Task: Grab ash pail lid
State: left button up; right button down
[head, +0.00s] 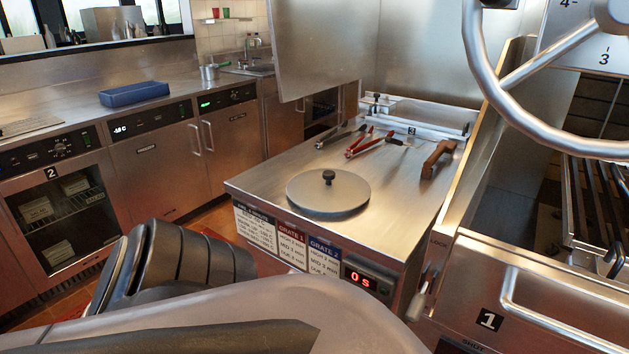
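A round grey metal lid with a small black knob (328,193), which looks like the ash pail lid, lies flat near the front of the steel counter (260,178). Nothing touches it or covers it. Neither of my grippers shows in the head view. Dark and grey parts along the bottom edge seem to be my own arm and body. I see no ash pail that I can make out.
Red-handled tongs (362,143) and a brown-handled tool (437,159) lie behind the lid. A timer (368,281) and label cards (290,243) are on the counter front. A large handwheel (478,60) and the grill front (545,300) stand right. A blue box (134,93) sits far left.

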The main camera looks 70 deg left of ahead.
aim_at(329, 191)
jog(key=j+u, duration=0.15)
jog(key=u, duration=1.95)
